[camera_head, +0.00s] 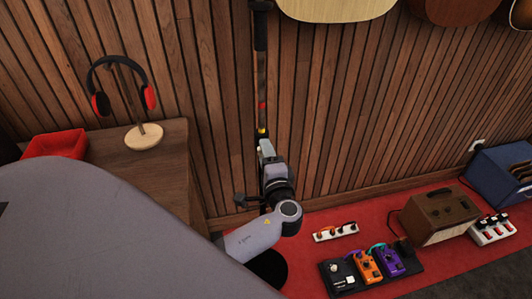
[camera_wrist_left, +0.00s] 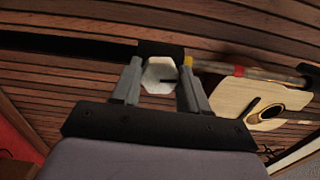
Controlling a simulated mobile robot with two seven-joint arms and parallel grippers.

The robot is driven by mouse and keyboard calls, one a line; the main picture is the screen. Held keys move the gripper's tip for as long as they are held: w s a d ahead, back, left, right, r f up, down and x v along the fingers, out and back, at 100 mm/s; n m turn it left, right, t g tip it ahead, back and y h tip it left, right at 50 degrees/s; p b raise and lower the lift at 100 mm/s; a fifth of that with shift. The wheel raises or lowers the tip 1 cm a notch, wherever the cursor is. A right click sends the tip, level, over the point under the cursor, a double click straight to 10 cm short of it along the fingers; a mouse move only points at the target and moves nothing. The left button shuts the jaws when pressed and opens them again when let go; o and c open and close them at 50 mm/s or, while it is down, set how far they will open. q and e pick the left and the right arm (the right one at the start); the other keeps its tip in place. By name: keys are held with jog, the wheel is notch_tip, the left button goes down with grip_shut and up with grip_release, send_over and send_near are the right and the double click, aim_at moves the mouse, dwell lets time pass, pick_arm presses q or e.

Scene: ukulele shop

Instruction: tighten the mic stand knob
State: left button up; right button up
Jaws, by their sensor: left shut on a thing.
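The mic stand (camera_head: 261,85) rises along the slatted wall in the head view. Its upper part is black, with red and yellow bands lower down. In the left wrist view its pole (camera_wrist_left: 232,69) runs sideways across the picture. The pale, six-sided knob (camera_wrist_left: 158,75) sits against a black collar (camera_wrist_left: 160,48). My left gripper (camera_wrist_left: 161,66) is shut on the knob, with one finger on each side. In the head view the left gripper (camera_head: 266,150) is at the pole just below the yellow band, and the knob is hard to make out there. My right gripper is not in view.
A wooden cabinet (camera_head: 150,172) at left carries headphones on a stand (camera_head: 144,135) and a red tray (camera_head: 56,144). Guitars (camera_head: 335,8) hang above. A pedalboard (camera_head: 372,266), a brown amplifier (camera_head: 438,215) and a blue case (camera_head: 498,172) are on the red carpet at right.

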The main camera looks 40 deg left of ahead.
pick_arm(q)
jog(key=shift+m, duration=0.4)
jog(key=o, duration=1)
jog(key=shift+o, duration=0.2)
jog(key=shift+d, duration=0.1)
jog(key=b+v, duration=0.1)
jog(key=v, duration=0.6)
